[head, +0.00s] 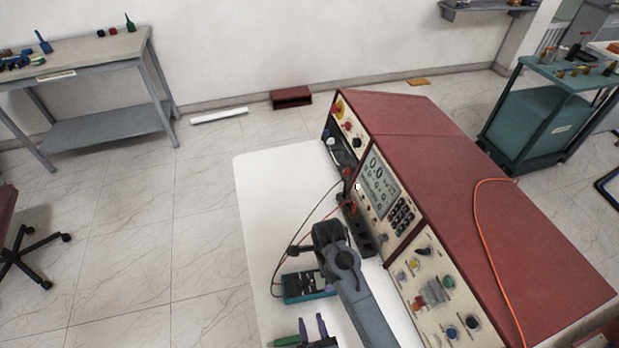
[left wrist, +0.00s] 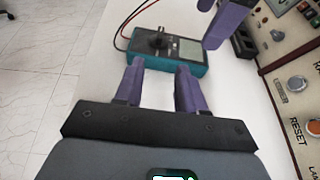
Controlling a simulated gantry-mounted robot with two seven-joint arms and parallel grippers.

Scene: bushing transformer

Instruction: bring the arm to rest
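My left gripper (head: 312,322) is at the bottom edge of the head view, with two purple fingers apart. In the left wrist view its fingers (left wrist: 160,68) are spread with nothing between them, short of a teal multimeter (left wrist: 160,50). The multimeter (head: 296,287) lies on the white table, partly covered by my grey right arm in the head view. My right gripper's body (head: 335,245) is over the table beside the multimeter. A purple finger (left wrist: 228,22) shows at the top right of the left wrist view; its full grip is hidden.
A large red test console (head: 470,170) with knobs and a display fills the right side of the white table (head: 265,190). Red and black leads run from the multimeter toward it. A workbench (head: 100,45) stands far left, a green cart (head: 535,120) far right. The table's left part is clear.

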